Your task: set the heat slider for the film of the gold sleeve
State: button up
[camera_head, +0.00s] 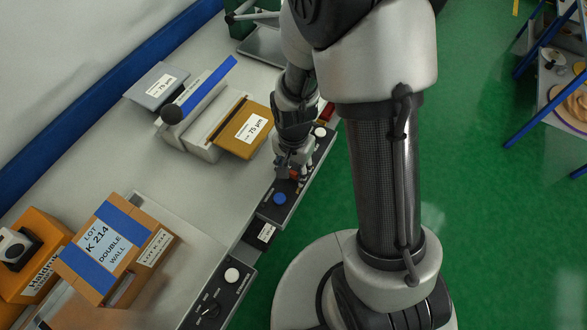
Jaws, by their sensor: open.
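A gold sleeve (232,145) lies tilted on the bench, with a white label (251,128) that reads 75 µm. A dark control panel (268,211) runs along the bench's front edge, with a blue round button (280,198) and a white round button (320,132). My gripper (291,170) is open, low over the panel between these two buttons. A small orange-red part shows at its fingers; I cannot tell what it is. I cannot make out the heat slider or its scale; my gripper covers that stretch of panel. Whether the fingers touch anything is unclear.
A grey sleeve (148,97), also labelled 75 µm, lies behind a pale device with a blue strip (207,84). A cardboard box (94,283) marked LOT K 214 stands lower left. A second panel (246,263) has a white button and dark knob. Green floor lies right.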

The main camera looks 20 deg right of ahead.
jog(key=shift+c, duration=0.4)
grip_shut()
